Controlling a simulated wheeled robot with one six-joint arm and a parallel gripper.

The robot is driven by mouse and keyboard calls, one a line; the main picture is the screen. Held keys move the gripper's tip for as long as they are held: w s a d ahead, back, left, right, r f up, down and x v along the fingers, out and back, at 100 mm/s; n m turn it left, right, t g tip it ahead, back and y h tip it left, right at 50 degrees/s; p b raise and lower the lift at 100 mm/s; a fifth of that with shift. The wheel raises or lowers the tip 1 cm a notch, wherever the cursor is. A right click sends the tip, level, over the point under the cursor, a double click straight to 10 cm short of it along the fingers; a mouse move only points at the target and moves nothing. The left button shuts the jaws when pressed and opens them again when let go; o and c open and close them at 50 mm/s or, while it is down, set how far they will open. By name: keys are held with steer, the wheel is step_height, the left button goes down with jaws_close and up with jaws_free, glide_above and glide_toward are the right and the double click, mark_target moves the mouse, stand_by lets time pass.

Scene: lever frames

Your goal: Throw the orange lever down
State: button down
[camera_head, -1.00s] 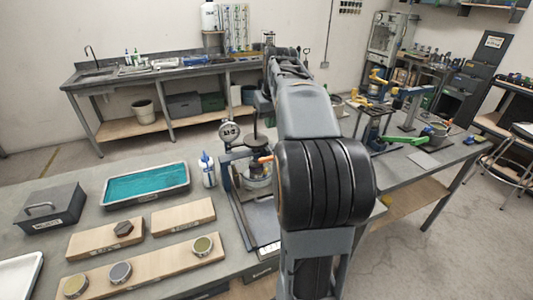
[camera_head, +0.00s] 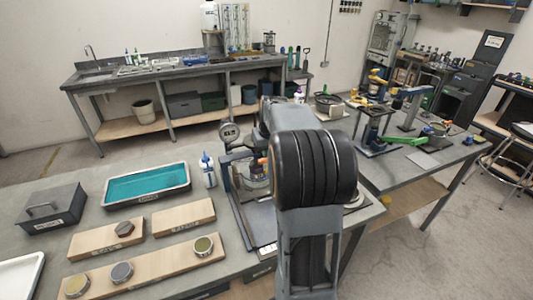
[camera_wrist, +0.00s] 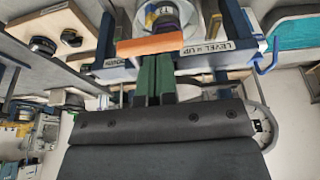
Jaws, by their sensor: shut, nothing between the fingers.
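The orange lever (camera_wrist: 152,45) shows as a flat orange bar across a blue-framed device in the wrist view. In the head view only a small orange piece (camera_head: 263,162) shows beside the device, partly hidden by my arm. My gripper (camera_wrist: 154,60) has green fingers, shut and empty. Their tips are right at the bar's edge in the picture; I cannot tell whether they touch it. A label reading "LEVEL = UP" or similar (camera_wrist: 238,47) is on the device to the right of the bar. My gripper is hidden behind my arm in the head view.
A round gauge (camera_head: 229,132) and a white bottle (camera_head: 208,170) stand by the device. A teal-filled tray (camera_head: 146,185), wooden boards (camera_head: 150,262) with knobs and a grey box (camera_head: 52,208) occupy the bench to the left. A second bench (camera_head: 420,165) with tools is at the right.

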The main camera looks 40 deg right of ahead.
steer(key=shift+f, duration=0.7)
